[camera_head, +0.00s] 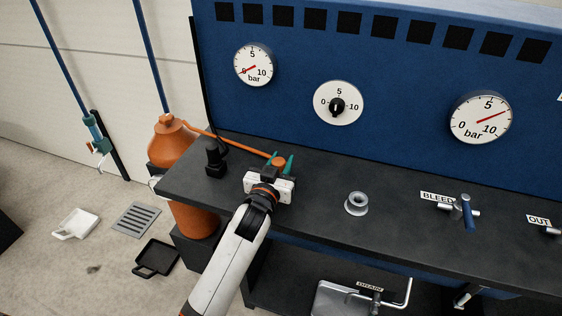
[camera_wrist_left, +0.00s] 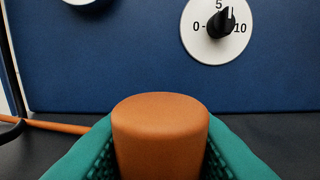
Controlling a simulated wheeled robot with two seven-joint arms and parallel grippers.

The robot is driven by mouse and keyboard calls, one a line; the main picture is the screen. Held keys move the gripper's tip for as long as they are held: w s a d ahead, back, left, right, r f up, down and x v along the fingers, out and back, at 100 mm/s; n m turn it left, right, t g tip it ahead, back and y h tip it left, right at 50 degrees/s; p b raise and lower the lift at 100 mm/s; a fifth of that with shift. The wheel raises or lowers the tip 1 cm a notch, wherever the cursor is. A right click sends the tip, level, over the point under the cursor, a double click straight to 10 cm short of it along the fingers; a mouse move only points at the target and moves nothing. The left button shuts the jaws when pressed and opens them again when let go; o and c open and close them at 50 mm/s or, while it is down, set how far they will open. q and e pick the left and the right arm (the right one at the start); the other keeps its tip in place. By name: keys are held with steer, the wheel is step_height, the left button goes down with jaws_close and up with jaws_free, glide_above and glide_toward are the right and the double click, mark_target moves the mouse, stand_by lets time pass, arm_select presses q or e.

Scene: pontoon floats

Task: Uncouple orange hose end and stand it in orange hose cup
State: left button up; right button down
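The orange hose end (camera_head: 279,162) is a rounded orange cap at the back of the dark bench, with the orange hose (camera_head: 229,143) running left from it to an orange float. My left gripper (camera_head: 281,164) has its green fingers on either side of it. In the left wrist view the hose end (camera_wrist_left: 160,135) fills the space between the fingers, which appear to press on it. Its underside is hidden, so I cannot tell whether it is coupled or lifted. No orange cup is plainly visible. My right gripper is not in view.
A black fitting (camera_head: 215,160) with a cable stands left of the gripper. A grey metal ring (camera_head: 357,203) sits to the right, before the BLEED valve (camera_head: 460,211). The blue gauge panel (camera_head: 400,75) rises behind. Bench between ring and gripper is clear.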

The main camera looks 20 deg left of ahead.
arm_select(q)
steer(key=o, duration=0.5)
steer(key=s+b, duration=0.2)
steer(key=s, duration=1)
steer(key=shift+a, duration=0.2)
